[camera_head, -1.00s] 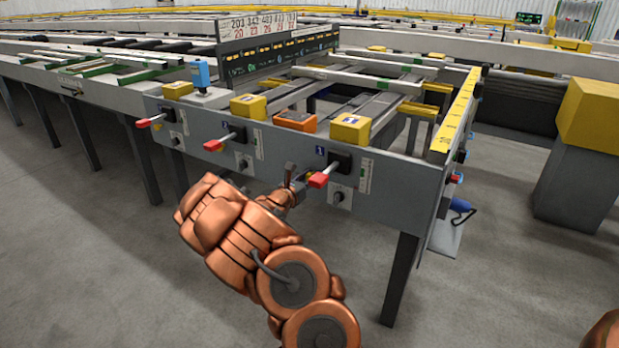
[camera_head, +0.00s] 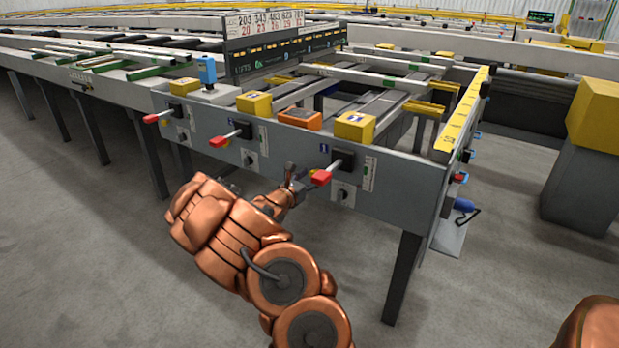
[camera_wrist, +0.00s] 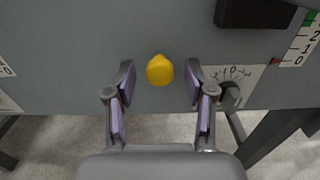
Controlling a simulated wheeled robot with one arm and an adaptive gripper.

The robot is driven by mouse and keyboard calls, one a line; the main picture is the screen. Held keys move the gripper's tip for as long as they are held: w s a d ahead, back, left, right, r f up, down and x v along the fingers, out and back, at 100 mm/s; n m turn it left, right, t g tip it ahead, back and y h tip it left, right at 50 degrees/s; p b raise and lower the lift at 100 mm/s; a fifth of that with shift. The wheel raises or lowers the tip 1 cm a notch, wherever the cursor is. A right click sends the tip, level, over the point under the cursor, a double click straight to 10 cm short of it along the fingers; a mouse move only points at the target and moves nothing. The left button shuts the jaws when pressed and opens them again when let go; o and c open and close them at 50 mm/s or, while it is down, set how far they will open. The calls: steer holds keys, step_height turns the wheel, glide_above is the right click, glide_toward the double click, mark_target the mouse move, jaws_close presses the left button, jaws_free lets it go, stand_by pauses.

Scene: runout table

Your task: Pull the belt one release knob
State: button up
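A yellow knob (camera_wrist: 160,70) sticks out of the grey panel in the wrist view, at the upper middle. My gripper (camera_wrist: 160,80) is open, with one purple-padded finger on each side of the knob and a gap on both sides. I cannot tell how deep the knob sits between the fingertips. In the head view my gripper (camera_head: 293,183) is at the front panel (camera_head: 270,160), just left of the red lever handle (camera_head: 321,177) under the label 1. The yellow knob is largely hidden there by my gripper and the red handle.
A dial switch (camera_wrist: 231,95) sits right of my fingers, and a black lever housing (camera_wrist: 254,12) is above. More red levers (camera_head: 219,141) stick out along the panel to the left. A table leg (camera_head: 403,278) stands below right. The floor in front is clear.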

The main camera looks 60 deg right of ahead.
steer(key=a, duration=1.2)
steer(key=shift+w, duration=0.2)
stand_by(0.8)
